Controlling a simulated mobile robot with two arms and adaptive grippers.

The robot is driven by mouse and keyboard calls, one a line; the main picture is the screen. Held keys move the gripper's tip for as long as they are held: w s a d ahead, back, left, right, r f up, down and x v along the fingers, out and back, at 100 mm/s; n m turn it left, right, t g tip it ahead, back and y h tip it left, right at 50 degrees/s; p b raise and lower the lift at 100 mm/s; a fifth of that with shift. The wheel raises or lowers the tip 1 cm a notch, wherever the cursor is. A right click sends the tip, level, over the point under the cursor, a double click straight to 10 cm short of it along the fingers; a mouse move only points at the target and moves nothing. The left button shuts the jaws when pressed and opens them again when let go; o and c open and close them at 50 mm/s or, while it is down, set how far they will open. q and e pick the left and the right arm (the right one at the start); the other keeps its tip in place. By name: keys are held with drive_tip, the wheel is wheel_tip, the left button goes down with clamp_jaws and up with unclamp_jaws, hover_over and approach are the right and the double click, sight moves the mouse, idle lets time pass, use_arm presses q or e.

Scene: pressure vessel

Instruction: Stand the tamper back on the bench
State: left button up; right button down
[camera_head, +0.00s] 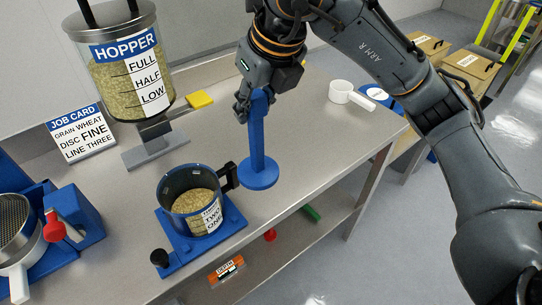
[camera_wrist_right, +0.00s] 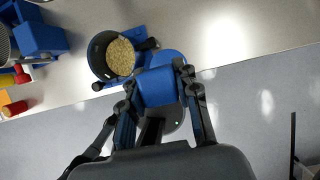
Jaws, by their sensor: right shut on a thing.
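The blue tamper (camera_head: 257,150) has a tall shaft and a round disc at its foot, and it is upright in the head view. My right gripper (camera_head: 254,104) is shut on the upper end of its shaft. The disc is near the bench's front edge, to the right of the grain pot; I cannot tell whether it touches the bench (camera_head: 300,125). In the right wrist view the tamper (camera_wrist_right: 157,87) shows as a blue block between the fingers of my right gripper (camera_wrist_right: 158,90), with part of the disc behind it. My left gripper is not in view.
A dark pot (camera_head: 172,186) of grain stands on a blue base left of the tamper. The hopper (camera_head: 132,75) and job card (camera_head: 80,133) stand further left. Bare bench lies right of the tamper.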

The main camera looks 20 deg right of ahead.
drive_tip(key=w+d+f+p, duration=0.3)
drive_tip(key=w+f, duration=0.3)
drive_tip(key=w+d+f+p, duration=0.3)
drive_tip(key=w+f, duration=0.3)
drive_tip(key=shift+d+f, duration=0.35)
drive_tip(key=shift+f, duration=0.05)
drive_tip(key=shift+w+f, duration=0.1)
drive_tip(key=c, duration=1.4)
unclamp_jaws()
drive_tip(key=shift+f, duration=0.15)
drive_tip(key=o, duration=0.4)
